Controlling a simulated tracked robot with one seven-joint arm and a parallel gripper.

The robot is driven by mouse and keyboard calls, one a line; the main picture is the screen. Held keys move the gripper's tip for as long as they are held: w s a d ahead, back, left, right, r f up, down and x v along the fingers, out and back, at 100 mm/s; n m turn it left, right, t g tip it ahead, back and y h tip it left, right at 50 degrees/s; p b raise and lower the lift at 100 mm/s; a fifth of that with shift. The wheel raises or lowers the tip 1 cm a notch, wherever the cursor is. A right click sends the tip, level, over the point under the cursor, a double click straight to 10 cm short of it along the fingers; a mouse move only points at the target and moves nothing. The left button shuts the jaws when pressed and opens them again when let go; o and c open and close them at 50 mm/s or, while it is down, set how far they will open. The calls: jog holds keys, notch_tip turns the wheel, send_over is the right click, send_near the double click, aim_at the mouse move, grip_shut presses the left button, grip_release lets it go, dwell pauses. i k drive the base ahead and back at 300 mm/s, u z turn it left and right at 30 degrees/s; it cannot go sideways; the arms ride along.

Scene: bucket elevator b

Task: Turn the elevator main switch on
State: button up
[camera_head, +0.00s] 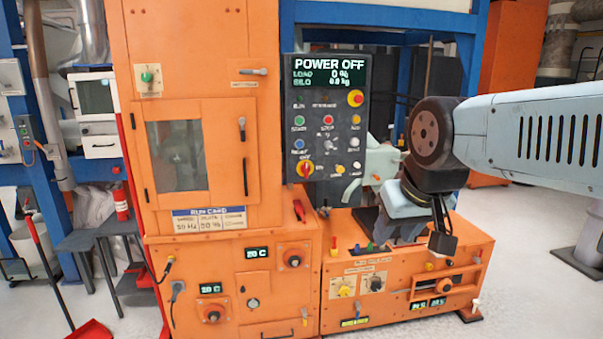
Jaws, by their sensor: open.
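The dark control panel (328,130) stands upright beside the tall orange cabinet. Its display (330,70) reads POWER OFF. A red and yellow rotary switch (305,169) sits at the panel's lower left and looks like the main switch; its label is too small to read surely. A red and yellow button (355,98) is at the panel's upper right. My gripper (443,240) hangs to the right of the panel, over the low orange unit, apart from the switch. It is open, with nothing seen in it.
The tall orange cabinet (195,50) with a window stands left of the panel. The low orange unit (400,275) carries knobs and small displays. A grey and white part (382,160) stands close right of the panel. A red dustpan (88,331) lies on the floor at left.

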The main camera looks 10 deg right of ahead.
aim_at(305, 168)
jog(key=u, duration=0.3)
jog(key=i, duration=0.75)
jog(key=z, duration=1.3)
jog(key=k, duration=0.9)
jog(key=z, duration=0.15)
jog(key=i, duration=0.9)
jog(key=u, duration=0.1)
